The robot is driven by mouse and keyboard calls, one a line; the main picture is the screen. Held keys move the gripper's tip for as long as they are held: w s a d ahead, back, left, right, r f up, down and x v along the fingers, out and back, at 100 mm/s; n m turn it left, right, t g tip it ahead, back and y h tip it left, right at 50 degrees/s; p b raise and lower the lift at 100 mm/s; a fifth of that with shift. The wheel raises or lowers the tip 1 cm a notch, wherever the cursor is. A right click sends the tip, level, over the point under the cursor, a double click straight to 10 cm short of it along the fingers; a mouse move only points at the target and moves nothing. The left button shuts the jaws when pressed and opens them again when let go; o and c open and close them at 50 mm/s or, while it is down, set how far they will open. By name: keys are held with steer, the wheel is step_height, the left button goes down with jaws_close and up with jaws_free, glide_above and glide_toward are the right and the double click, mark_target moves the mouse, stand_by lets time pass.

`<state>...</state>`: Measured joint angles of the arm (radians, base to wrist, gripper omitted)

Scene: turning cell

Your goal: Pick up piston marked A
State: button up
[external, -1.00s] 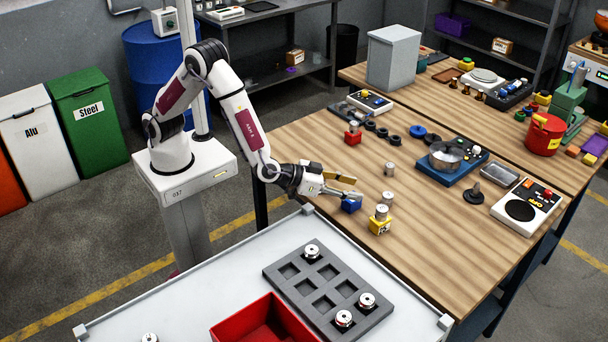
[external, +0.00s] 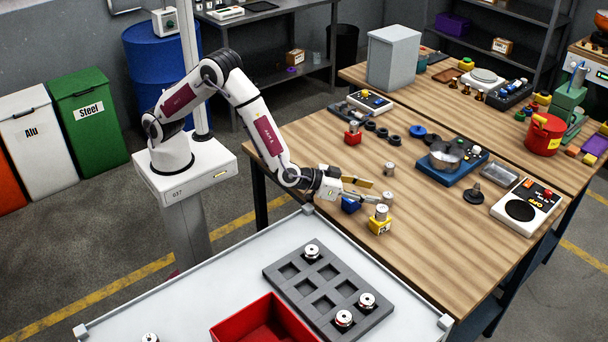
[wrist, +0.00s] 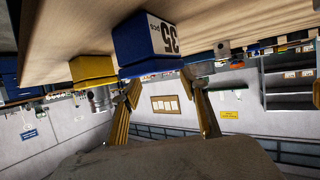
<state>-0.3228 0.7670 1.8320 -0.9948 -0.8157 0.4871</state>
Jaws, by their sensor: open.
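No letter A is readable on any piston, so I cannot tell which is marked A. Small silver cylinders stand on the wooden bench: one on a yellow block (external: 380,226), one just behind it (external: 388,198), and one farther back (external: 389,168). My gripper (external: 371,190) is open beside these cylinders, above a blue block (external: 350,204). The wrist view is upside down. It shows my open gripper (wrist: 162,82) with nothing between its fingers, near the blue block labelled 35 pcs (wrist: 148,45) and the yellow block (wrist: 93,68).
A grey tray (external: 322,285) on the white table holds several round silver parts, beside a red bin (external: 262,322). A blue scale with a metal pan (external: 446,153) and a white OFF device (external: 524,208) stand on the bench. Bare wood lies at the front right.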

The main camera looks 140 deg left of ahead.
mark_target(384, 195)
steer(key=shift+w+a+f, duration=0.1)
steer(key=shift+a, duration=0.05)
steer(key=shift+x, duration=2.85)
steer(key=shift+c, duration=0.3)
steer(key=c, duration=1.2)
